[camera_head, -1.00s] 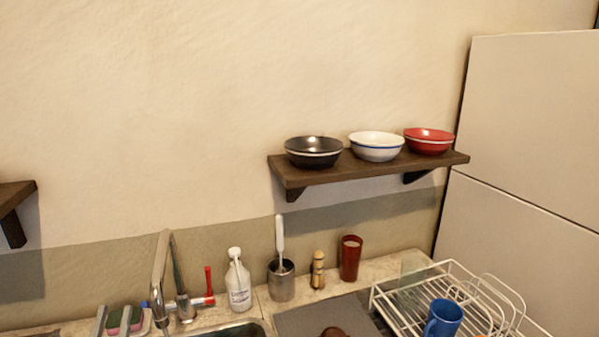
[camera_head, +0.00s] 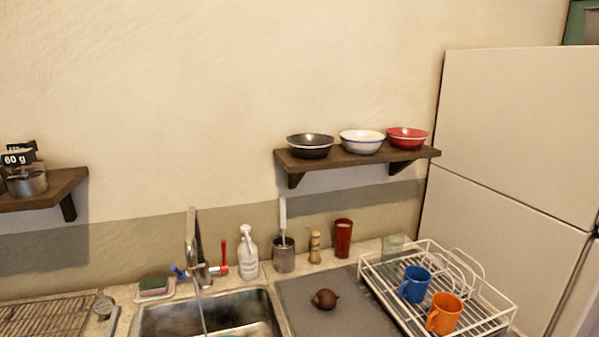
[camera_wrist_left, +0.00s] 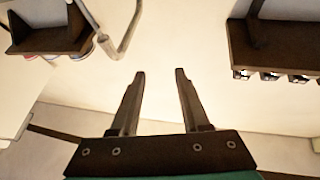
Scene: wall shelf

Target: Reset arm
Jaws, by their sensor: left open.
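My left gripper (camera_wrist_left: 160,73) shows in the left wrist view, its two dark fingers spread apart with nothing between them. It points at bare pale wall. Neither gripper shows in the head view. In the head view, a dark wall shelf (camera_head: 360,157) holds a black bowl (camera_head: 310,147), a white bowl with a blue rim (camera_head: 362,142) and a red bowl (camera_head: 407,139) in a row. The wrist view looks upside down, with one shelf (camera_wrist_left: 45,40) at upper left, another shelf (camera_wrist_left: 270,45) at upper right and the tap (camera_wrist_left: 128,30) at the top.
Below are a sink (camera_head: 155,318), a tap (camera_head: 193,250), a soap bottle (camera_head: 248,253) and a utensil pot (camera_head: 284,258). A white dish rack (camera_head: 390,314) holds a blue mug (camera_head: 414,285) and an orange mug (camera_head: 444,314). A fridge (camera_head: 515,130) stands right. A left shelf (camera_head: 70,182) holds metal containers.

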